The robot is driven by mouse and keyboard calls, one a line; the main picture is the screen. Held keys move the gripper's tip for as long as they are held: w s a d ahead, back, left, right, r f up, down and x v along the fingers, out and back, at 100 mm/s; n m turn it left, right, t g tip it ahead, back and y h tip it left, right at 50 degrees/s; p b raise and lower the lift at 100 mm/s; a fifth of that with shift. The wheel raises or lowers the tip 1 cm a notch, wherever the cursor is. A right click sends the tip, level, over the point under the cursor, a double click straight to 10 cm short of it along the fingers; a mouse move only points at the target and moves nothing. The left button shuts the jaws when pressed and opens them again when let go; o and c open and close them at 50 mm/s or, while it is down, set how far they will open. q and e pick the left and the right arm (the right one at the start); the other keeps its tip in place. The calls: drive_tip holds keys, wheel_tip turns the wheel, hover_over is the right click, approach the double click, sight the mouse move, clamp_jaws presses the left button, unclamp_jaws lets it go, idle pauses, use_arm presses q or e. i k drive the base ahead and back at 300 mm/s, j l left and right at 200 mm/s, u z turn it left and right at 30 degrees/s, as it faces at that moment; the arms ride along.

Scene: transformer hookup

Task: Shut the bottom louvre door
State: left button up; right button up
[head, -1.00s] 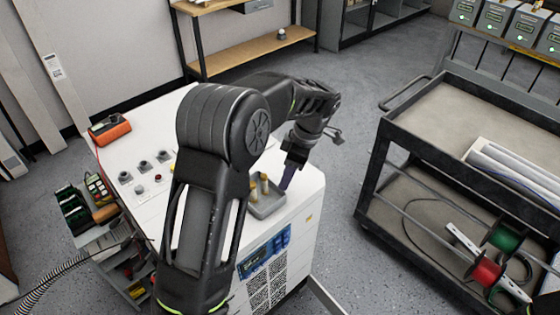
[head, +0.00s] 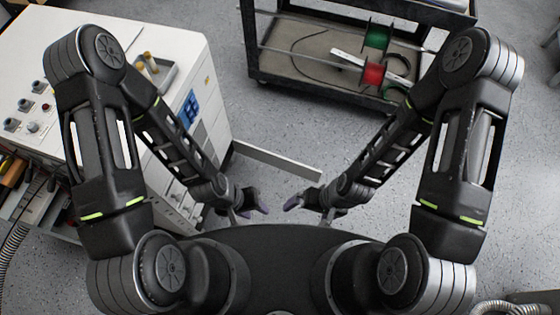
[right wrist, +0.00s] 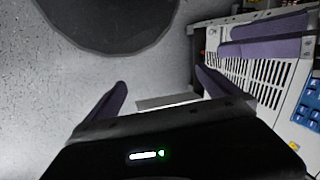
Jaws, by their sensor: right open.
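The louvre door (head: 278,160) seems to be the pale flat panel standing out from the white cabinet (head: 215,120), swung open, seen mostly along its top edge. A pale panel, likely the same door (right wrist: 168,101), shows between my fingers in the right wrist view. My right gripper (head: 300,203) is open and empty, low in front of the door and apart from it; its spread purple fingers show in the wrist view (right wrist: 162,80). My left gripper (head: 252,207) is low beside the cabinet front. Its purple fingers show in the wrist view (right wrist: 263,38); their opening is unclear.
Slotted vents (right wrist: 255,80) line the cabinet front. A small tray (head: 150,75) sits on the cabinet top. A black cart (head: 265,70) with red and green spools stands beyond the door. Grey floor (head: 270,125) between cart and door is clear.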

sight(302, 170)
drive_tip(key=l+u, duration=0.1)
drive_tip(key=u, duration=1.05)
drive_tip(key=l+u, duration=0.25)
drive_tip(key=l, duration=0.15)
drive_tip(key=l+u, duration=0.3)
drive_tip(key=k+l+u, duration=0.1)
drive_tip(key=l+u, duration=0.15)
drive_tip(key=l, duration=0.2)
drive_tip(key=k+l+u, duration=0.1)
drive_tip(key=l+u, duration=0.2)
drive_tip(key=k+l+u, duration=0.25)
drive_tip(key=l, duration=0.2)
drive_tip(key=k+l+u, duration=0.1)
drive_tip(key=l+u, duration=0.2)
drive_tip(key=k+l, duration=0.4)
drive_tip(key=l, duration=0.2)
drive_tip(key=k+l+u, duration=0.1)
drive_tip(key=k+l, duration=0.35)
drive_tip(key=l, duration=0.2)
drive_tip(key=k+l, duration=0.6)
drive_tip(key=k, duration=0.45)
drive_tip(key=z, duration=1.7)
drive_tip(key=j, duration=0.7)
drive_tip(key=k+j, duration=0.1)
drive_tip(key=j, duration=0.6)
